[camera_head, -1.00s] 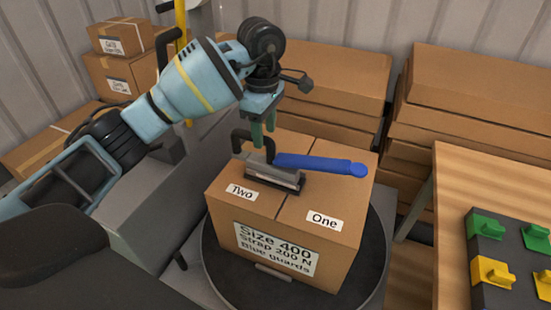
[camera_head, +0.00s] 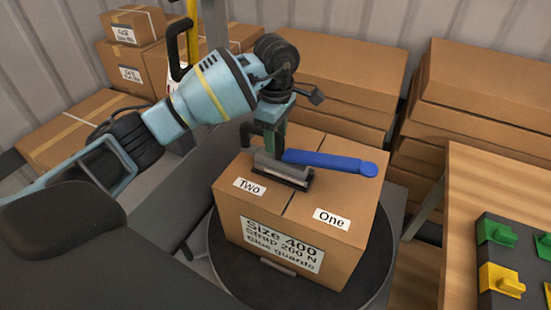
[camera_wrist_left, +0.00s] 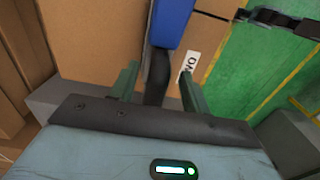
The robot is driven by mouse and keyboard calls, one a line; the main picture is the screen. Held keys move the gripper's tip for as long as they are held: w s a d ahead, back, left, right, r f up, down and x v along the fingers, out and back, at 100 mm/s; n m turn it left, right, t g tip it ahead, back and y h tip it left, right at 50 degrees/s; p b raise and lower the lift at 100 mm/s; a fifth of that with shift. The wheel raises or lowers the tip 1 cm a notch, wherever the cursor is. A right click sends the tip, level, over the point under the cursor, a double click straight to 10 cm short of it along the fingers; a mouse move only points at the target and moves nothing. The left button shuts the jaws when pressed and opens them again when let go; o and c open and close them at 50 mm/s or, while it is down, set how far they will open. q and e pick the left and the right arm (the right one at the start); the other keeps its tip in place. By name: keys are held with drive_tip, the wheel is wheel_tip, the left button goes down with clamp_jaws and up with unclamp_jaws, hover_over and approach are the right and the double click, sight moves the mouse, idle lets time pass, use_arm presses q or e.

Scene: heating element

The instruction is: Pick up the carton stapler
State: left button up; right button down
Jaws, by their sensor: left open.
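The carton stapler lies on top of the cardboard box (camera_head: 300,240), with a blue arm (camera_head: 335,163), a grey-black base (camera_head: 283,172) and a black looped handle (camera_head: 246,138) at its left end. My left gripper (camera_head: 272,142) is just above the stapler's left part, pointing down, with green fingers. In the left wrist view its two fingers (camera_wrist_left: 160,85) stand apart, open, with the black part of the stapler (camera_wrist_left: 158,72) between them and the blue arm (camera_wrist_left: 172,22) beyond. I cannot tell whether either finger touches it. My right gripper is not in view.
The box stands on a round dark turntable (camera_head: 225,265). Stacked cartons (camera_head: 330,80) line the back wall. A wooden table (camera_head: 500,185) at right carries a dark board with green and yellow pieces (camera_head: 500,279). A yellow post (camera_head: 192,35) stands behind my left arm.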

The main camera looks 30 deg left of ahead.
sight(276, 154)
use_arm(q)
drive_tip(key=shift+f, duration=1.4)
drive_tip(key=shift+w, duration=0.1)
clamp_jaws()
drive_tip(key=shift+r, duration=0.15)
